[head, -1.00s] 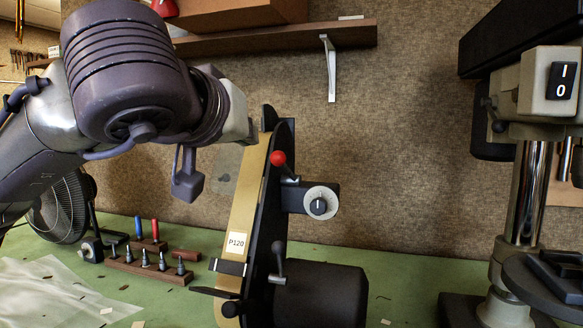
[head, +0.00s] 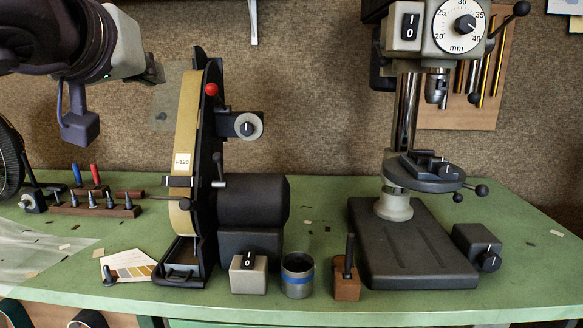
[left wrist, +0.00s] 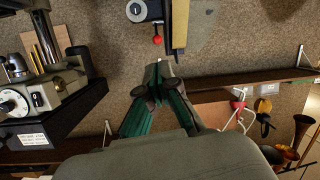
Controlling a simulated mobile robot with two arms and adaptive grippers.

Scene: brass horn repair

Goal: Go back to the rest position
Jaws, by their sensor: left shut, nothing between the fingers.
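My left gripper (head: 152,72) comes in from the upper left of the head view, in front of the wall and just left of the belt sander's top. Its fingers also show in the left wrist view (left wrist: 158,84), closed together with nothing between them. The belt sander (head: 186,130) has a tan belt marked P120 and a red knob; part of it shows upside down in the left wrist view (left wrist: 180,25). My right gripper is in neither view now.
A drill press (head: 405,110) stands on the right of the green bench (head: 330,225). A switch box (head: 248,273), a grey cup (head: 298,276) and a small wooden block (head: 346,287) stand near the front edge. A rack of bits (head: 95,209) stands at left.

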